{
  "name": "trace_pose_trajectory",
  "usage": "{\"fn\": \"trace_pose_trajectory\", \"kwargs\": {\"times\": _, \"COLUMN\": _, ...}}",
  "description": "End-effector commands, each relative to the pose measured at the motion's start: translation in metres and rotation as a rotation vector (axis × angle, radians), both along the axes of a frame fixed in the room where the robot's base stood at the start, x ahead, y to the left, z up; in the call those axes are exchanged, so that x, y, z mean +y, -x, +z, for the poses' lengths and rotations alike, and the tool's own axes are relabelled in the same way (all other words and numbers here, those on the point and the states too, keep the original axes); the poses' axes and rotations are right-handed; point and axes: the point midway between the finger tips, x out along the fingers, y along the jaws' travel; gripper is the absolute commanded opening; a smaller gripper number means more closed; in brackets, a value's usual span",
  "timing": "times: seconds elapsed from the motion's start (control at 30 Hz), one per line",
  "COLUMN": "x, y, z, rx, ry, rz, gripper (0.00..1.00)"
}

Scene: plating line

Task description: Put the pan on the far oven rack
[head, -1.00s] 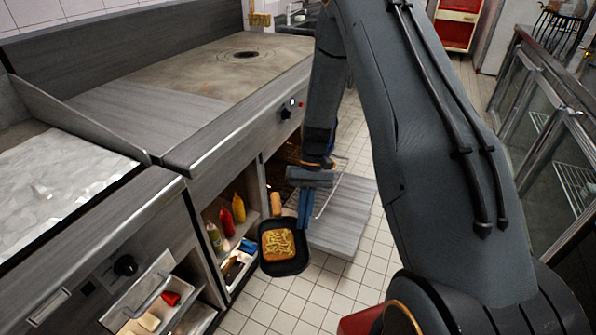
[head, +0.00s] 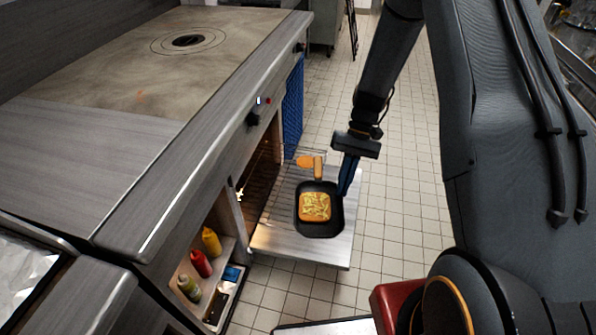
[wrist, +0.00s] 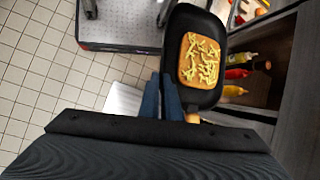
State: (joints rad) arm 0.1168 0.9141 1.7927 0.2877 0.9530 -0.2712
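The black square pan (head: 298,222) holds a browned slab topped with pale strips, and has a wooden handle. My gripper (head: 346,178) has its blue fingers at the pan's right side, and the pan hangs level over the open oven door (head: 285,242). In the wrist view the fingers (wrist: 161,97) are close together against the rim of the pan (wrist: 205,100); the exact contact is partly hidden. A wire oven rack (head: 290,150) shows beyond the pan, reaching out from the oven opening (head: 258,190). The oven's inside is mostly hidden.
A shelf with a yellow bottle (head: 211,241), red bottle (head: 201,263) and green bottle (head: 188,287) is left of the door. The steel counter (head: 190,150) overhangs the oven. A blue cloth-like panel (head: 293,105) hangs beyond.

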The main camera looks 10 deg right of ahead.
Motion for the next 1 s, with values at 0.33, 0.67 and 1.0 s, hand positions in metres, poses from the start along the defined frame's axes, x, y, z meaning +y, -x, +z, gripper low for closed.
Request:
{"fn": "trace_pose_trajectory", "kwargs": {"times": 0.33, "x": 0.042, "y": -0.044, "z": -0.045, "rx": 0.0, "ry": -0.004, "rz": -0.275, "gripper": 0.0}}
{"fn": "trace_pose_trajectory", "kwargs": {"times": 0.67, "x": 0.084, "y": -0.1, "z": -0.09, "rx": -0.001, "ry": -0.008, "rz": -0.64, "gripper": 0.0}}
{"fn": "trace_pose_trajectory", "kwargs": {"times": 1.0, "x": 0.11, "y": -0.156, "z": -0.133, "rx": -0.002, "ry": -0.012, "rz": -1.022, "gripper": 0.0}}
